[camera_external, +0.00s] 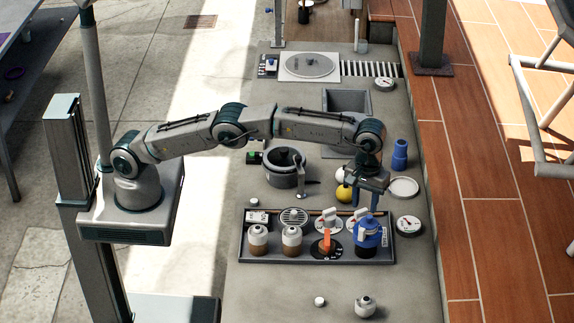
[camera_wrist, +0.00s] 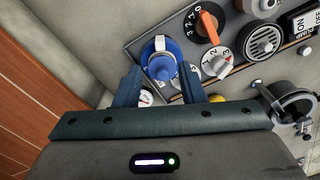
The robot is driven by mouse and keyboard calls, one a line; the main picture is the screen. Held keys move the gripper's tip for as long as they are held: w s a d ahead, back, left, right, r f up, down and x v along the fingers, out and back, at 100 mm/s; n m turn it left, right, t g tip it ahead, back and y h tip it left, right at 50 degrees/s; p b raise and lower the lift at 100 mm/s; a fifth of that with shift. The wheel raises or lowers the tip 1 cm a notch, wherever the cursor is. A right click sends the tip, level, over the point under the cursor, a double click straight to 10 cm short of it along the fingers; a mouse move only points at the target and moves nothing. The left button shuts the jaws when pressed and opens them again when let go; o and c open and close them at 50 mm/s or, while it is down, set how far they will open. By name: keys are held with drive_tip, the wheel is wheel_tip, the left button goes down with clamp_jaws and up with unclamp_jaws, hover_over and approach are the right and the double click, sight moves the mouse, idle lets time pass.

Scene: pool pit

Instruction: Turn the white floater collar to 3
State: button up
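My gripper (camera_external: 367,205) points down over the back right of the grey panel tray. Its two fingers are apart and hold nothing; they also show in the wrist view (camera_wrist: 160,92). A white handle (camera_wrist: 217,66) sits on a white dial numbered 1, 2, 3, apart from the fingers. Its setting is unclear. An orange handle (camera_wrist: 209,26) sits on a black numbered dial. I cannot tell which part is the white floater collar.
Two white-topped, brown-based bodies (camera_external: 258,240) (camera_external: 291,241) stand at the tray's left. A white-capped piece (camera_external: 365,306) lies in front. A yellow ball (camera_external: 343,193), a pot (camera_external: 285,170) and a blue bottle (camera_external: 400,155) stand behind. The counter front is mostly clear.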

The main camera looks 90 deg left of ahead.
sight(362, 229)
wheel_tip(362, 229, down, 10)
drive_tip(key=shift+f+p, duration=0.2)
drive_tip(key=shift+p, duration=0.15)
clamp_jaws()
